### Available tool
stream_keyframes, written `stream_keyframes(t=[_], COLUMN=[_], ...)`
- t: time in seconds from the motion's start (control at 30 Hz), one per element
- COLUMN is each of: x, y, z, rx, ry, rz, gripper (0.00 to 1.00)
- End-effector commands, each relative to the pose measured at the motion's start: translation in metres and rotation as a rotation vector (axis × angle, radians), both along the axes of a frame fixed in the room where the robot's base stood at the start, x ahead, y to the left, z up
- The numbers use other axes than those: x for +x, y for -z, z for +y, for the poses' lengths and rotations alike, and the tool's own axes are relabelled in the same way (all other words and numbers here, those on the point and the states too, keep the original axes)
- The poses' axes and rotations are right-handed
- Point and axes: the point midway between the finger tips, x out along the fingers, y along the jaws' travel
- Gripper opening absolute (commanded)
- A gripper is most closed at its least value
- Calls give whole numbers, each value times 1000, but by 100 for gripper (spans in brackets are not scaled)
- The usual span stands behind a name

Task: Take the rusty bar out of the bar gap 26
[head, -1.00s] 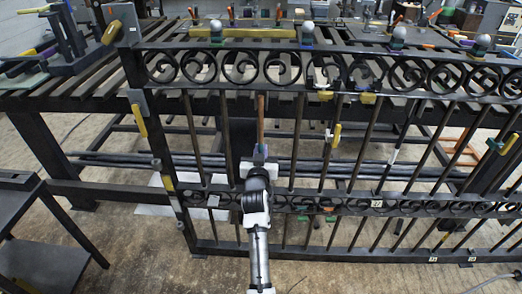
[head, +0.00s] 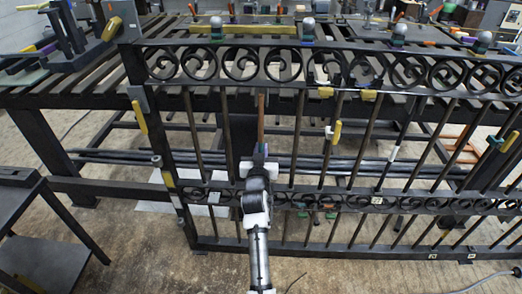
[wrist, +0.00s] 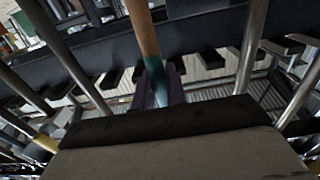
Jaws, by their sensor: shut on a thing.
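The rusty bar (head: 261,112) is a slim orange-brown rod standing upright among the dark bars of the gate, below the upper scroll band. My gripper (head: 259,152) is shut on its lower part, in front of the gate and above the lower scroll band. In the wrist view, the bar (wrist: 144,32) runs down from the top edge, and its lower part looks teal. It ends between the gripper fingers (wrist: 160,88). My gripper hides the bar's lower end in the head view. I cannot tell whether its top touches the upper rail.
The upper scroll band (head: 240,65) and lower scroll band (head: 410,205) cross the gate. Dark upright bars stand close on both sides. Yellow-handled clamps (head: 335,132) stick out to the right. A dark side table (head: 40,215) stands at the left. Floor is clear in front.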

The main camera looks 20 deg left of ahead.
Motion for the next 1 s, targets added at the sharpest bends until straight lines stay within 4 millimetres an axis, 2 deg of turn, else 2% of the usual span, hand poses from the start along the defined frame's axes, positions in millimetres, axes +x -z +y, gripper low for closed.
stream_keyframes(t=[1.0], x=[-52], y=[-2], z=[-15], rx=[1], ry=[-1], rz=[-5], gripper=[0])
